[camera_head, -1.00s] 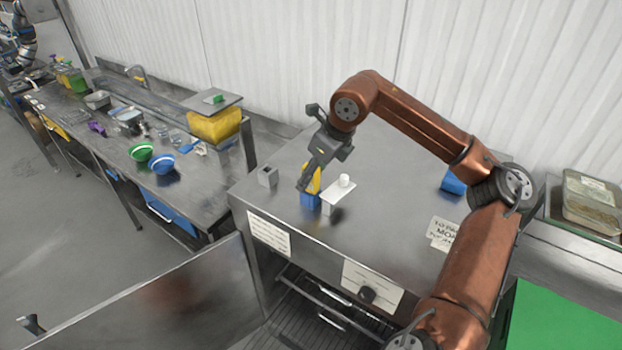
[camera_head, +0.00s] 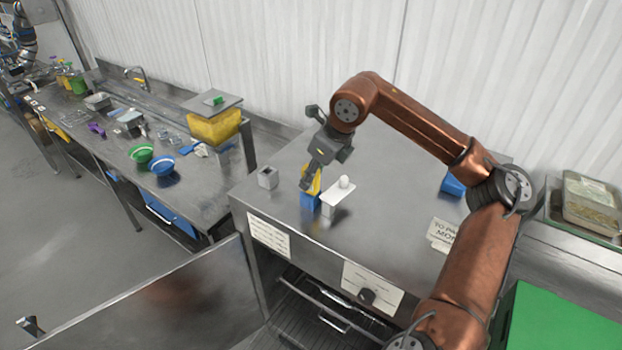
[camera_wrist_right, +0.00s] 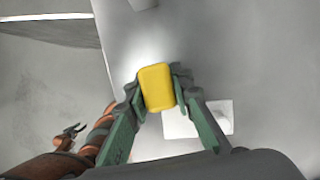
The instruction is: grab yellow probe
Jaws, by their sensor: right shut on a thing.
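The yellow probe (camera_head: 315,184) stands upright at a blue holder (camera_head: 310,201) on the steel cabinet top (camera_head: 385,235). My right gripper (camera_head: 308,182) comes down on it from above. In the right wrist view the yellow probe (camera_wrist_right: 157,87) sits between the two fingers of my right gripper (camera_wrist_right: 158,92), which touch its sides. The gripper is shut on it. The lower end of the probe is hidden, and I cannot tell whether it is clear of the holder. My left gripper is not clearly in view.
A white plate with a small white knob (camera_head: 341,191) stands just right of the holder. A small grey block (camera_head: 268,178) is to its left. A blue object (camera_head: 453,185) lies near my right arm. A sink bench with green (camera_head: 141,153) and blue (camera_head: 162,164) bowls is at left.

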